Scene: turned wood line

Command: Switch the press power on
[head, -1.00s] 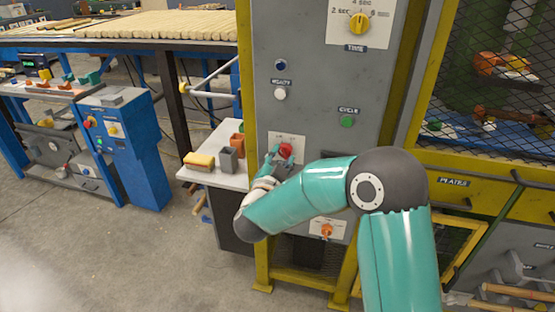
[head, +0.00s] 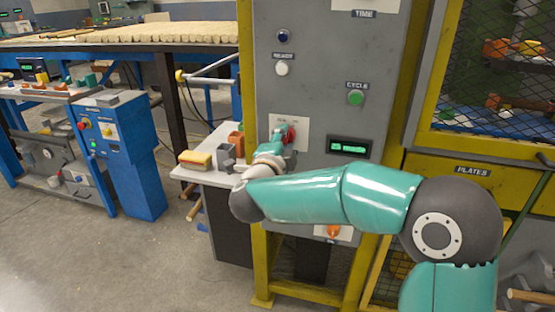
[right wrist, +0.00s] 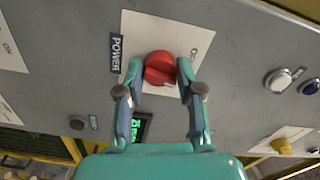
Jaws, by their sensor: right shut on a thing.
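The red power knob (head: 290,134) sits on a white plate on the grey press panel (head: 325,65). It also shows in the right wrist view (right wrist: 160,68), beside a dark POWER label (right wrist: 117,53). My right gripper (head: 283,135) is at the knob. In the right wrist view its two fingers (right wrist: 158,76) sit on either side of the knob and are shut on it. The fingers partly hide the knob in the head view. A display (head: 349,146) on the panel glows green. My left gripper is not in view.
The green CYCLE button (head: 356,98), white lamp (head: 282,68) and blue lamp (head: 283,36) are above the power knob. An orange knob (head: 333,232) is low on the panel, below my arm. A side table (head: 208,174) with small blocks stands at left.

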